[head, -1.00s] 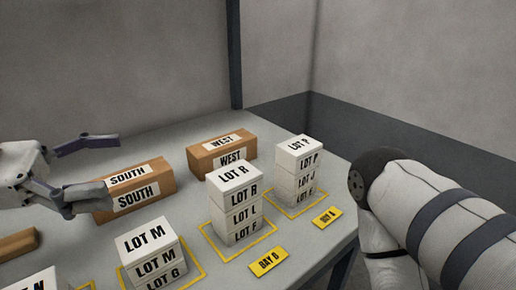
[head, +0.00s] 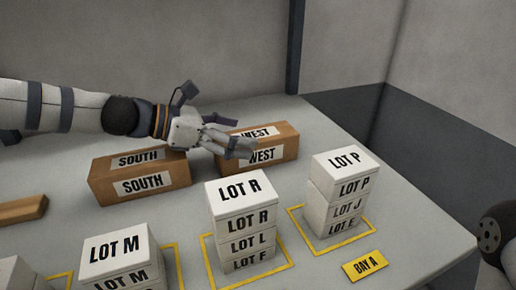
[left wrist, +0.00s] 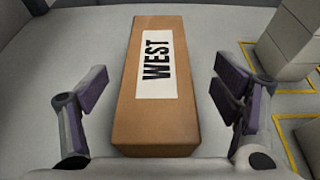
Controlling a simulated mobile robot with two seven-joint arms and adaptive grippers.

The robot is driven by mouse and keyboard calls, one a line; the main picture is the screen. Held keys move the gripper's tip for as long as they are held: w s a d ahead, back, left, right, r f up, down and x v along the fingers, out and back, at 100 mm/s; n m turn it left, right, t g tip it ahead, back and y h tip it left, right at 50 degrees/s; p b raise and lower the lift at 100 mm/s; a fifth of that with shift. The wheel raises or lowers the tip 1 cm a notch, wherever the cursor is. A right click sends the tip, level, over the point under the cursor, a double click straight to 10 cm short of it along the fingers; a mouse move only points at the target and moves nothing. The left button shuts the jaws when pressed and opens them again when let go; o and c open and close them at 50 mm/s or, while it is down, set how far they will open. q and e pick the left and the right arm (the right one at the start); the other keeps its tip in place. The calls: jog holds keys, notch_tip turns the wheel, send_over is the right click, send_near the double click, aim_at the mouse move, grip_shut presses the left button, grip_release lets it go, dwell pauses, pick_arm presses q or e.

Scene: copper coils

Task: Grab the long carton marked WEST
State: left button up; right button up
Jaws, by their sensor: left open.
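The long brown carton marked WEST (head: 282,142) lies on the table toward the back, its left part hidden behind my left gripper in the head view. In the left wrist view the WEST carton (left wrist: 151,112) lies lengthwise between the two fingers, its near end close to the palm. My left gripper (head: 236,146) is open, with one finger on each side of the carton; it also shows in the left wrist view (left wrist: 160,100). I see a gap between each finger and the carton there. My right gripper is out of view.
The SOUTH carton (head: 138,178) lies just left of the WEST carton. White box stacks LOT R (head: 240,215) and LOT P (head: 343,190) stand in front, in yellow outlines, with LOT M (head: 118,252) at the front left. A BAY A sign (head: 364,266) lies at the right.

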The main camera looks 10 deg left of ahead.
aim_at(249, 135)
pick_arm(q)
jog(key=x, duration=0.3)
jog(key=shift+w+f, duration=0.15)
jog(key=shift+f, duration=0.2)
jog(key=shift+w+d+b, duration=0.15)
jog(key=shift+d+b, duration=0.05)
jog(key=shift+b, duration=0.1)
jog(key=shift+r, duration=0.2)
jog(key=c, duration=1.5)
